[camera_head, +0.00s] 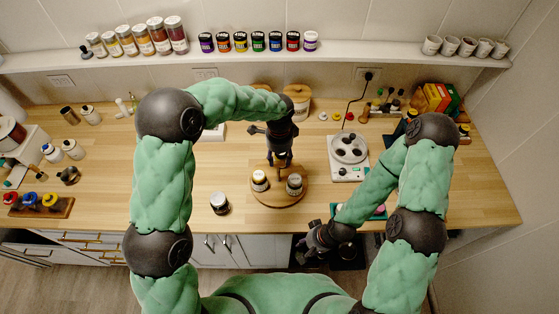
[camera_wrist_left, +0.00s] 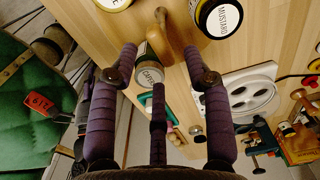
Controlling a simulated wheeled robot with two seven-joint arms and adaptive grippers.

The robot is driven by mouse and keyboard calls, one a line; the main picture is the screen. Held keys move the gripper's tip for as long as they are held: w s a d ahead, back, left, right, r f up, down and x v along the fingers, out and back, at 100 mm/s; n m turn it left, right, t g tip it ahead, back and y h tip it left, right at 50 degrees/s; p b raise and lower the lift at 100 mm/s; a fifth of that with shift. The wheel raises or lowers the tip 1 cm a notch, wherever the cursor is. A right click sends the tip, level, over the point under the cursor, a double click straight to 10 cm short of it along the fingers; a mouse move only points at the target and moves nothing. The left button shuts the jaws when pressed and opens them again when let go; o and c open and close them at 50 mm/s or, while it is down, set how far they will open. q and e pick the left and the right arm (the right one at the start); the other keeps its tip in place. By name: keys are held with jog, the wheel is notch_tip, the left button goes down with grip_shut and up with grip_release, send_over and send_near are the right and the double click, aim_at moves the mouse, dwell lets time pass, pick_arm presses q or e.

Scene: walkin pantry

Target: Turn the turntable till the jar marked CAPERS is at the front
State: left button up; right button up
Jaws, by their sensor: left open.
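The round wooden turntable (camera_head: 279,201) stands near the counter's front edge. Two jars show on it in the head view: a pale-labelled one (camera_head: 259,180) at front left and a darker one (camera_head: 294,184) at front right. In the left wrist view the jar marked CAPERS (camera_wrist_left: 152,73) lies between my fingers' outlines, partly hidden; it seems to be the front-right jar. The MUSTARD jar (camera_wrist_left: 218,17) is at the top. A wooden knob (camera_wrist_left: 176,38) rises between the jars. My left gripper (camera_head: 279,163) is open above the turntable. My right gripper (camera_head: 313,243) is low at the counter front, its fingers unclear.
A lone jar (camera_head: 220,203) stands on the counter left of the turntable. A white appliance with a round plate (camera_head: 348,150) is to the right. Wooden-lidded canisters (camera_head: 297,102) stand behind. Bare counter lies to the left (camera_head: 222,160).

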aim_at(279, 164)
pick_arm(q)
jog(key=shift+f, duration=1.5)
grip_shut()
jog(key=shift+s, duration=0.1)
